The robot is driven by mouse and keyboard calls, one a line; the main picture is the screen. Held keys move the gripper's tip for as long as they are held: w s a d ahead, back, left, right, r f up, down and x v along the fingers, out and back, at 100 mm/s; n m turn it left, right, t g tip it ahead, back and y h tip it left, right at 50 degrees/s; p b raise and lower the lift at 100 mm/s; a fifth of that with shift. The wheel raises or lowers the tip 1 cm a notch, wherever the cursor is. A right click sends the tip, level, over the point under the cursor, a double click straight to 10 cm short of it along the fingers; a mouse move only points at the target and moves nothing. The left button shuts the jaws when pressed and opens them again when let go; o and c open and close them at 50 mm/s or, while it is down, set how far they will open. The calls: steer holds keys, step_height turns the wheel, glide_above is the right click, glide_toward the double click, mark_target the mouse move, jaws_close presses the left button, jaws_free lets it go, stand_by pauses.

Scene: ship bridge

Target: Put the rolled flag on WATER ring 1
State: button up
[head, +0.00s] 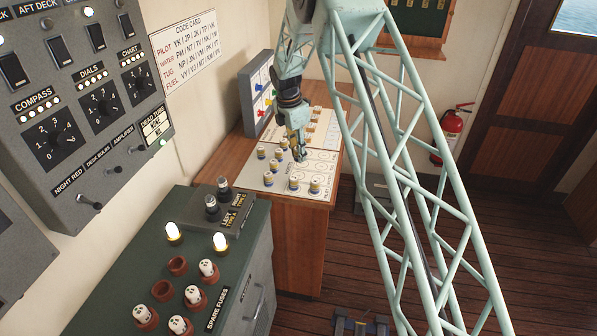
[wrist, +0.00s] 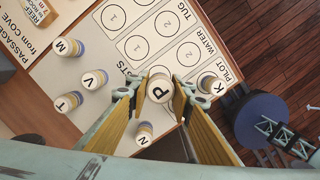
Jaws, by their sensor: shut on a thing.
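My gripper (wrist: 158,92) is shut on a rolled flag with a white top marked P (wrist: 160,88), seen end-on between the yellow-lined fingers in the wrist view. In the head view my gripper (head: 300,156) points down over the flag board (head: 322,157); I cannot make out the held flag there. I cannot tell how far the flag is above the board. Flag K (wrist: 212,86) stands in the PILOT row beside my right finger.
Flags M (wrist: 68,47), V (wrist: 95,80), T (wrist: 69,102) and N (wrist: 143,133) stand on the board around my gripper. TUG rings (wrist: 134,45) are bare. A code card (head: 187,52) hangs on the wall. A green fuse cabinet (head: 130,240) stands in front.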

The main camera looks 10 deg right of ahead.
mark_target(295, 150)
steer(key=shift+f, duration=2.2)
steer(key=shift+f, duration=0.15)
steer(key=shift+f, duration=1.7)
steer(key=shift+f, duration=0.2)
steer(key=o, duration=0.7)
steer(key=shift+o, duration=0.2)
steer(key=shift+r, duration=0.15)
steer(key=r, duration=0.4)
steer(key=a+r, duration=0.1)
steer(key=r, duration=0.6)
steer(key=shift+s+a+r, duration=0.35)
steer(key=shift+r, duration=0.15)
